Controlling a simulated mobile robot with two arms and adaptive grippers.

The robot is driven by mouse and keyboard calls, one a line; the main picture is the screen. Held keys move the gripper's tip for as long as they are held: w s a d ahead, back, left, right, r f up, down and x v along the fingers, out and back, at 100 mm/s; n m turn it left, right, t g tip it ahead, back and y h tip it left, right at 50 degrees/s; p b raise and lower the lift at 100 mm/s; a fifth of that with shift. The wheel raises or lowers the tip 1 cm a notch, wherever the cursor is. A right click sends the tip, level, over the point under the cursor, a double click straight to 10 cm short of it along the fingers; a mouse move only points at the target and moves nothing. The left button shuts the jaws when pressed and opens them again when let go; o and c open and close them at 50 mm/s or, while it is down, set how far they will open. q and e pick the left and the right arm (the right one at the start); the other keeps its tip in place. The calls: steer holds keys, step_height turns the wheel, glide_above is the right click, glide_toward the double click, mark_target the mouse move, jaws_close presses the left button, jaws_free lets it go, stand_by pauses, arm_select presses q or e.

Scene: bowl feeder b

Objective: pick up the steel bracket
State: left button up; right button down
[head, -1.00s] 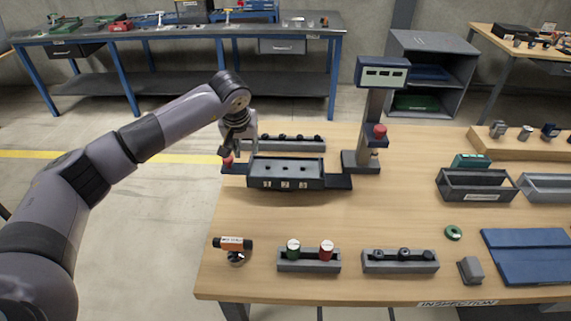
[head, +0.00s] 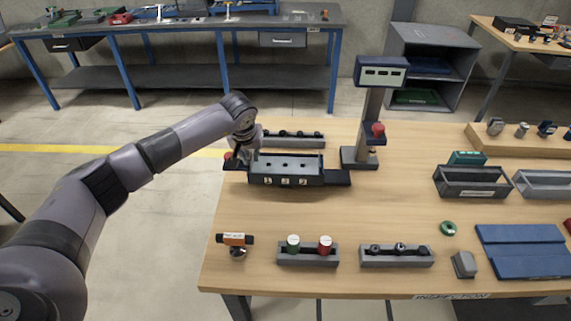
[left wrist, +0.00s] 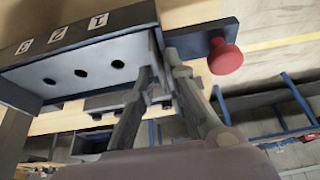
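My left gripper (head: 246,152) is at the left end of the dark fixture numbered 1, 2, 3 (head: 286,181). In the left wrist view its fingers (left wrist: 159,72) are apart, with a visible gap, close to the end of the fixture. A light grey part with three dark holes (left wrist: 62,89) lies in the fixture; it also shows in the head view (head: 285,166). It may be the steel bracket, but I cannot tell for sure. Whether the fingertips touch it is unclear. My right gripper is out of view.
A red knob (left wrist: 225,58) sits beside the fixture's end, close to the fingers. A post with a display (head: 381,72) stands right of the fixture. A grey rack (head: 289,139) lies behind it.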

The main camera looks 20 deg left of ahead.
arm_select(q)
jaws_close()
stand_by(0.4)
steer(key=shift+r, duration=0.2)
steer(key=shift+w+r+b, duration=0.15)
steer(key=shift+r+b, duration=0.15)
steer(key=shift+r, duration=0.3)
step_height(320, 180, up, 18)
steer(key=b, duration=0.4)
steer(key=shift+r, duration=0.2)
